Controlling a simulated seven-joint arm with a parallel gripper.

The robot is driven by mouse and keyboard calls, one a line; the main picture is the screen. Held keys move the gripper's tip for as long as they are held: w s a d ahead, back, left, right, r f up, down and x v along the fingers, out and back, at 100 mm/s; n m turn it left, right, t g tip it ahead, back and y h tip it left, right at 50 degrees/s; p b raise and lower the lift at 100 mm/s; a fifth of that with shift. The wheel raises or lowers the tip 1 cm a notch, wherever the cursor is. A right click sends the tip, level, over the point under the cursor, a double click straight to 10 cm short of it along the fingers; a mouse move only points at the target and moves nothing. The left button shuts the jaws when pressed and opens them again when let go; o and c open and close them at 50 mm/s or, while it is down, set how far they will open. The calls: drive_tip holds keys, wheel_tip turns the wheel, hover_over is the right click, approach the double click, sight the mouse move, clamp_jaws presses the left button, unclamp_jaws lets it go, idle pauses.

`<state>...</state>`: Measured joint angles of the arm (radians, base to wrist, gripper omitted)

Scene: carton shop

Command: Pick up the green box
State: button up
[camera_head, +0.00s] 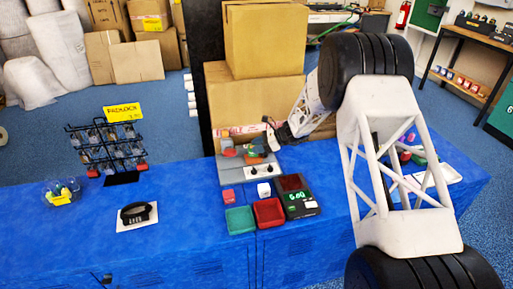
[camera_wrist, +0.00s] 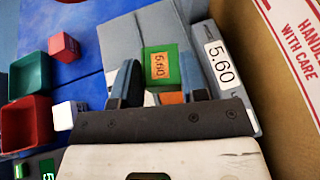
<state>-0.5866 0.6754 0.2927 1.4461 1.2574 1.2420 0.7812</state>
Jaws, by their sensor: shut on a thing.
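The green box (camera_wrist: 147,66) has an orange price label on its face. In the wrist view it sits between the two blue-grey fingers of my gripper (camera_wrist: 160,78), which is shut on it. The box is at a grey stand (camera_wrist: 175,30) that bears a white 5.60 label. In the head view my gripper reaches down to the grey stand (camera_head: 230,163) from the right, and the box is small and partly hidden there. I cannot tell whether the box touches the stand.
Large cartons (camera_head: 250,100) stand close behind the stand. In front are a red box (camera_head: 229,196), a white box (camera_head: 264,190), a green tray (camera_head: 240,221), a red tray (camera_head: 268,213) and a scale (camera_head: 299,208). A wire rack (camera_head: 107,148) stands left.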

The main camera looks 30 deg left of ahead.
drive_tip(key=s+d+r, duration=0.1)
drive_tip(key=s+d, duration=0.8)
drive_tip(key=s, duration=0.1)
drive_tip(key=shift+s+d+r, duration=0.25)
drive_tip(key=shift+s+d, duration=0.1)
drive_tip(key=shift+w, duration=0.1)
idle(0.6)
drive_tip(key=w+d+r+m+t+y, duration=0.15)
drive_tip(key=w+d+m+t, duration=1)
drive_tip(key=w+d, duration=1.15)
drive_tip(key=w+d+m+t+h, duration=0.1)
drive_tip(key=d+m+t+h, duration=0.1)
drive_tip(key=d, duration=0.9)
drive_tip(key=w+d+f+m+t+h, duration=0.1)
drive_tip(key=w+d+m+t+h, duration=0.1)
drive_tip(key=d, duration=1)
drive_tip(key=w+d+m+t+h, duration=0.2)
drive_tip(key=d+m+t+h, duration=0.2)
drive_tip(key=d, duration=0.7)
drive_tip(key=shift+d+f+m, duration=0.15)
drive_tip(key=shift+f+m, duration=0.15)
drive_tip(key=shift+m, duration=0.65)
